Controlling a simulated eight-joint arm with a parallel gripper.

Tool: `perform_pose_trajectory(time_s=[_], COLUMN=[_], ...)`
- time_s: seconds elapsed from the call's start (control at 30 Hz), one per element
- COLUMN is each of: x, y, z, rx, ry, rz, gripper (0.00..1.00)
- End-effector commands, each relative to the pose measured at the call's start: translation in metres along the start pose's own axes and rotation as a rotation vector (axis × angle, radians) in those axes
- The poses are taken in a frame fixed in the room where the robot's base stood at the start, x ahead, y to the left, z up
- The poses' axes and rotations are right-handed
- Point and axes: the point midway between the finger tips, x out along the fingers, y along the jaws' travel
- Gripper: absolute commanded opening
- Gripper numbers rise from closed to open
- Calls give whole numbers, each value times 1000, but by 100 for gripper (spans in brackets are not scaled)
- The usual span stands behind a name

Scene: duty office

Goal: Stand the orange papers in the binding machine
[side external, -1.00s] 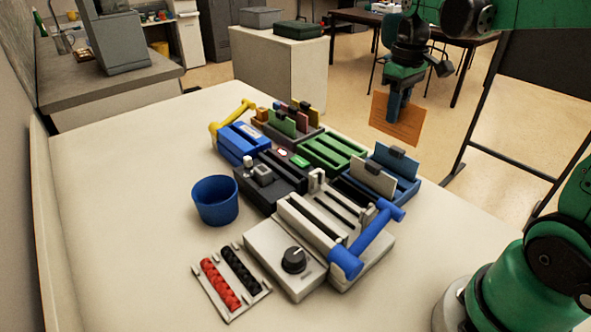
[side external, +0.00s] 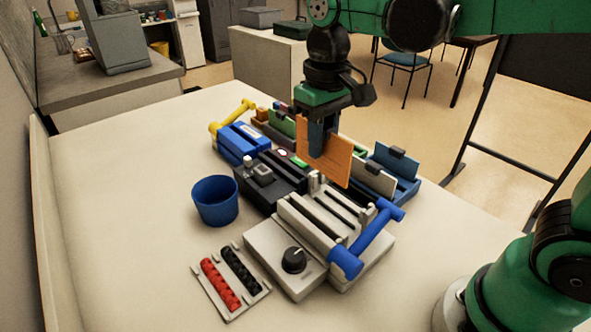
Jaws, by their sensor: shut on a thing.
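The orange papers (side external: 339,165) are an upright, flat sheet or stack, held on edge by my gripper (side external: 319,148). My gripper points down and is shut on their upper left part. In the picture they are just above the back end of the light grey machine (side external: 278,246), with a gap hard to judge. This machine has long slots, a black dial and a blue lever (side external: 366,240), and looks like the binding machine. The papers hide part of the green rack behind.
A black machine (side external: 262,180) and a blue one with a yellow handle (side external: 237,140) stand behind. A blue holder (side external: 402,184) with upright boards is at right. A blue cup (side external: 215,201) and a tray with red and black combs (side external: 205,291) are at left. The table's left is clear.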

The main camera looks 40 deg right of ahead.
Motion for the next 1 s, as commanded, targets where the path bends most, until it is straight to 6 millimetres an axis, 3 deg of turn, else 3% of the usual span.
perform_pose_trajectory(time_s=[0.1,0.2,1.0], x=[9,13,76], y=[-21,-27,-27], z=[8,11,11], rx=[-4,0,2], ry=[0,0,0], rz=[0,0,0], gripper=[0,0,0])
